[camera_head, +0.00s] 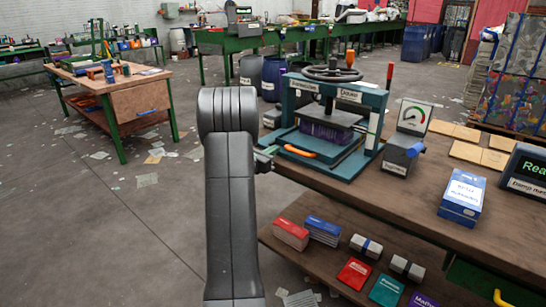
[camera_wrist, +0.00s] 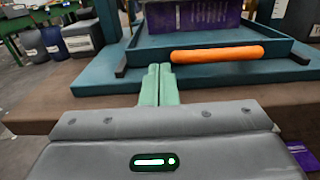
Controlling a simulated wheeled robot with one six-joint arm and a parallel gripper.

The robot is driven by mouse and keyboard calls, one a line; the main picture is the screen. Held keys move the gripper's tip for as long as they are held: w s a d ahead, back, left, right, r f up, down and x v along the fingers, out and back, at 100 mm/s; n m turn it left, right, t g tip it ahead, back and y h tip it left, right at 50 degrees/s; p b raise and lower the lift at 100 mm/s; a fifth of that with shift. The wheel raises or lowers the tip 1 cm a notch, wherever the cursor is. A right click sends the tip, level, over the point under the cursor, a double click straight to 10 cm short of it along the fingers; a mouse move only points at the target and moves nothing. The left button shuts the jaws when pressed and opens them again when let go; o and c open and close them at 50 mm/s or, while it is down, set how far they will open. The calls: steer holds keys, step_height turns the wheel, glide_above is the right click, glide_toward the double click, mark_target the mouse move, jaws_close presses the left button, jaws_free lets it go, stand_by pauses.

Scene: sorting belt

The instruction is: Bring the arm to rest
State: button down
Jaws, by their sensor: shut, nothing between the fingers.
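My gripper (camera_wrist: 156,72) shows in the wrist view with its two green fingers together, shut and empty. Its tips are in front of the lower edge of a teal press (camera_wrist: 100,66), left of the orange handle (camera_wrist: 205,53); I cannot tell if they touch it. In the head view my dark grey arm rises in the middle, and a small part of my gripper (camera_head: 266,157) shows to its right, at the bench's left edge beside the press (camera_head: 365,145). A purple block (camera_head: 325,132) sits inside the press.
The wooden bench (camera_head: 420,205) also holds a dial gauge (camera_head: 415,117), a blue box (camera_head: 463,195), tan cards (camera_head: 480,152) and a screen (camera_head: 528,172). Its lower shelf carries red (camera_head: 291,233) and blue (camera_head: 322,230) stacks. Open floor (camera_head: 110,240) lies to the left.

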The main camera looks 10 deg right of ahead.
mark_target(285, 143)
steer(key=v, duration=0.9)
steer(key=shift+a, duration=0.25)
steer(key=shift+s+f, duration=0.1)
steer(key=shift+s, duration=0.05)
steer(key=x, duration=1.3)
steer(key=shift+w+d+p, duration=0.2)
steer(key=shift+w+p, duration=0.05)
steer(key=shift+p, duration=0.1)
